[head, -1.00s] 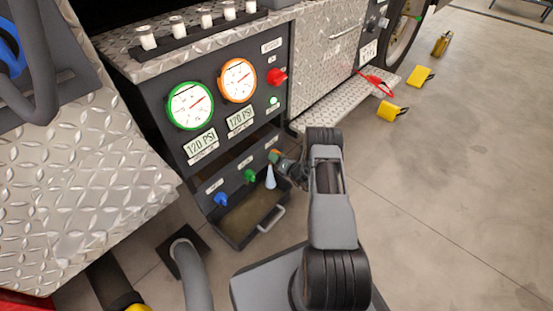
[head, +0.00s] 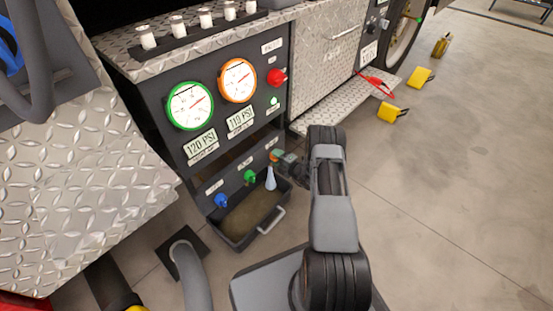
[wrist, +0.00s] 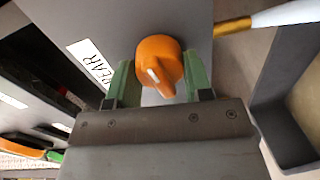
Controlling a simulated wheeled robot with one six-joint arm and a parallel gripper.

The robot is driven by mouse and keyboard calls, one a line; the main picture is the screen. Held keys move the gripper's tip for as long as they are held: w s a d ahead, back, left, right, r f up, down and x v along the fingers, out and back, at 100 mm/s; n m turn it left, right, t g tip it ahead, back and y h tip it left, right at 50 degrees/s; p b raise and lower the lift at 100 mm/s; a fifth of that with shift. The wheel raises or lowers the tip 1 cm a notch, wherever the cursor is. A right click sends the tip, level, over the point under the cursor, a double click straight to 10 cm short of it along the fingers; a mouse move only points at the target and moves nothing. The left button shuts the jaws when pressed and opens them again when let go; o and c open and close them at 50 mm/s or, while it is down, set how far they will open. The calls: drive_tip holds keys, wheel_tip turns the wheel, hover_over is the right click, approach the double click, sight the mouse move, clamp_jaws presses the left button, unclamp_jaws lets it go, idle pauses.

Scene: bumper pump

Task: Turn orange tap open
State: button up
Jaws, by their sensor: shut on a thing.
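The orange tap (wrist: 160,66) is a round knob with a white mark, on the dark panel beside a label reading REAR in the wrist view. My gripper (wrist: 158,82) is shut on the tap, with a green finger on each side of it. In the head view my gripper (head: 283,158) is at the right end of the tap row, and the orange tap (head: 274,155) shows only in part. A pale stream (head: 270,179) comes from below it into the tray.
A green tap (head: 250,176) and a blue tap (head: 221,200) sit to the left in the same row. A dark tray (head: 236,243) with a handle is below. The green-rimmed gauge (head: 190,106) reads 120 PSI.

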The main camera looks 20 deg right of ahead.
drive_tip(key=shift+a+m, duration=0.1)
drive_tip(key=shift+m, duration=0.7)
drive_tip(key=o, duration=0.9)
drive_tip(key=shift+s+d+r, duration=0.1)
drive_tip(key=shift+s+d, duration=0.15)
drive_tip(key=shift+d, duration=0.05)
drive_tip(key=p+v, duration=0.4)
drive_tip(key=v, duration=0.9)
drive_tip(key=shift+s, duration=0.1)
